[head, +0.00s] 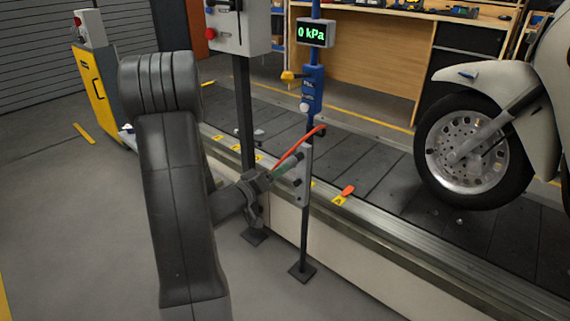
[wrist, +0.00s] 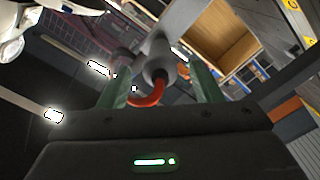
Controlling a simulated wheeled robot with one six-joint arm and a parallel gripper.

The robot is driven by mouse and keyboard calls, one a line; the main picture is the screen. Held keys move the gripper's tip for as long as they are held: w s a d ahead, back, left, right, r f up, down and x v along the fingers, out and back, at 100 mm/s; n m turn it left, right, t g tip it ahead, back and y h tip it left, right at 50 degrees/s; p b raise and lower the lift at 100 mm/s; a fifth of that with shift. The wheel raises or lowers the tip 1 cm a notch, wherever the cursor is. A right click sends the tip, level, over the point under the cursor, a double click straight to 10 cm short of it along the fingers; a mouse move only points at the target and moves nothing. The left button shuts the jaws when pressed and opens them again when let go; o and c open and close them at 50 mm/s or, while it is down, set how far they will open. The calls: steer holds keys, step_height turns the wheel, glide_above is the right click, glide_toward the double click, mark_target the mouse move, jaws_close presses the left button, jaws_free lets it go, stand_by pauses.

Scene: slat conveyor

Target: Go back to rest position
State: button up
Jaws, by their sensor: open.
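My gripper (head: 281,170) is out in front of a grey bracket (head: 304,178) on a thin dark post in the head view. In the wrist view its two green fingers (wrist: 158,76) are apart, one on each side of a grey rounded fitting (wrist: 157,62) with a red-orange hose (wrist: 148,98) at its end. The hose (head: 300,146) also shows in the head view, curving up to the right by the bracket. I cannot tell whether either finger touches the fitting or hose.
A slat conveyor (head: 380,168) runs behind the post, with a scooter's front wheel (head: 468,150) on it at right. A blue gauge post with a 0 kPa display (head: 315,33) and a grey control box (head: 238,28) stand nearby.

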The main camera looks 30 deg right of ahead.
steer(key=p+v, duration=0.1)
steer(key=v, duration=0.7)
steer(key=b+x, duration=0.3)
steer(key=x, duration=1)
steer(key=shift+w+d, duration=0.15)
steer(key=shift+d, duration=0.25)
steer(key=shift+a, duration=0.15)
